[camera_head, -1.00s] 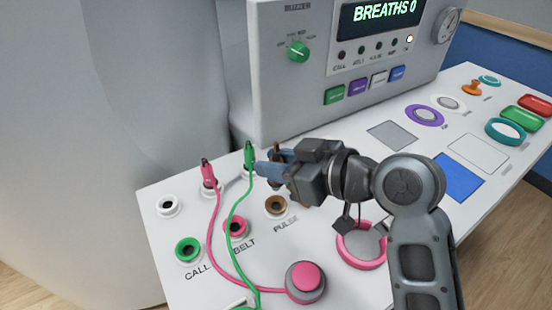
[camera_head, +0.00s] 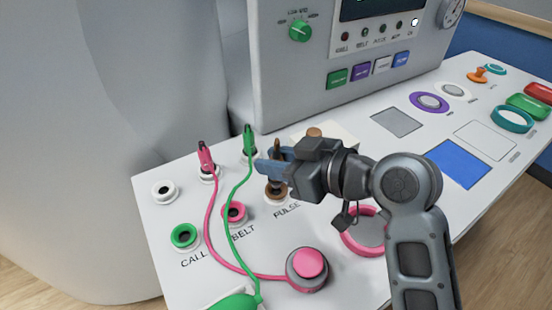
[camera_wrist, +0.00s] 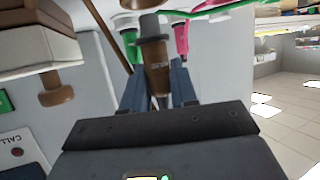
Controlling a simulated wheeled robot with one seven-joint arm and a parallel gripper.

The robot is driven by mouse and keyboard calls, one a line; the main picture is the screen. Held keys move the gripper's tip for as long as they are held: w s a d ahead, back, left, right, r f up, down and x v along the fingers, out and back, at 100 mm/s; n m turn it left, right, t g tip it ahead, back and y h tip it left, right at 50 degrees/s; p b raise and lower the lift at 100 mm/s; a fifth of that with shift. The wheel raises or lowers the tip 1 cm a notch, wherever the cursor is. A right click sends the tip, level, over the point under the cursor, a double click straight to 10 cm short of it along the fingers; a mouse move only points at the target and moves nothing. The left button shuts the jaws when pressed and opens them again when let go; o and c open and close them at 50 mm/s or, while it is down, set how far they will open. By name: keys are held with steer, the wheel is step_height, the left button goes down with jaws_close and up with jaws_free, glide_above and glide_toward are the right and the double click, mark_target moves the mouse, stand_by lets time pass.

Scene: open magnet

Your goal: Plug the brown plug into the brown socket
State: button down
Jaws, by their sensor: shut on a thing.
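The brown plug (camera_head: 277,152) is held upright between the blue-grey fingers of my gripper (camera_head: 270,168). In the wrist view the brown plug (camera_wrist: 155,68) shows its grey tip pointing toward the picture's top, with my gripper's fingers (camera_wrist: 157,90) on both sides. The brown socket (camera_head: 276,194), in a white ring above the word PULSE, is directly below the plug and partly hidden by the fingers. A piece of the brown socket (camera_wrist: 133,4) shows at the wrist view's top edge. The tip looks close to the socket; I cannot tell whether they touch.
The pink plug (camera_head: 205,157) and green plug (camera_head: 249,138) stand in back-row sockets left of my gripper, cables running forward. Pink (camera_head: 234,212), green (camera_head: 184,236) and white (camera_head: 165,190) sockets are open. A pink button (camera_head: 309,264) stands in front. The grey console (camera_head: 345,95) rises behind.

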steer(key=shift+f+b, duration=0.95)
steer(key=shift+f, duration=0.35)
steer(key=c, duration=0.8)
jaws_free()
